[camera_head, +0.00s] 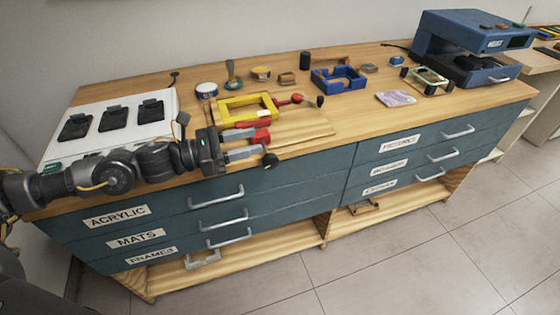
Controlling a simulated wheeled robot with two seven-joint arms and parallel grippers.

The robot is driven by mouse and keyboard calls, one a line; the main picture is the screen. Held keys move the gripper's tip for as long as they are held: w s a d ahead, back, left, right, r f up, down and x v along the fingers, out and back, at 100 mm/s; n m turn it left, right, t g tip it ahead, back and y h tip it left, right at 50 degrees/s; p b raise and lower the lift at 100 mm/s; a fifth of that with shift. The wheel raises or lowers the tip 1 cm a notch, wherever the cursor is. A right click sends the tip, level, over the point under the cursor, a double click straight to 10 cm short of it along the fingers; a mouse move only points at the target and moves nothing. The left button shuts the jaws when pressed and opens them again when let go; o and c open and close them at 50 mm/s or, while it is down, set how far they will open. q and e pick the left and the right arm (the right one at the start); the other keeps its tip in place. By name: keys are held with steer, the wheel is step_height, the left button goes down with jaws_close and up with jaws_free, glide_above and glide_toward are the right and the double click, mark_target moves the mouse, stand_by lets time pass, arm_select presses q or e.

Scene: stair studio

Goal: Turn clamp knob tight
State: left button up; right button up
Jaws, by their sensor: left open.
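A yellow frame (248,107) lies on a wooden board (312,125) on the bench. A red clamp part (262,137) sits at its near side, with a round black knob (270,161) close to the bench's front edge. A second red clamp part (292,99) with a black knob (320,101) is at the frame's right side. My left gripper (260,143) comes in from the left and is open, its two grey fingers pointing right. Its fingertips are beside the near red clamp part and black knob; I cannot tell whether they touch. My right gripper is not in view.
A white panel with black pads (110,112) lies at the left. A blue tray (338,78), several small items and a blue press (470,48) stand to the right. Labelled drawers with handles (217,197) are below. Bench top right of the board is partly clear.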

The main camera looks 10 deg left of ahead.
arm_select(q)
glide_toward(278, 160)
steer(key=w+d, duration=0.2)
steer(key=x, duration=0.2)
steer(key=p+x, duration=0.1)
steer(key=x, duration=0.1)
steer(key=f+p+x, duration=0.1)
steer(key=x, duration=0.1)
steer(key=shift+w+d, duration=0.15)
steer(key=shift+w, duration=0.15)
steer(key=shift+w+d, duration=0.2)
steer(key=shift+d, duration=0.1)
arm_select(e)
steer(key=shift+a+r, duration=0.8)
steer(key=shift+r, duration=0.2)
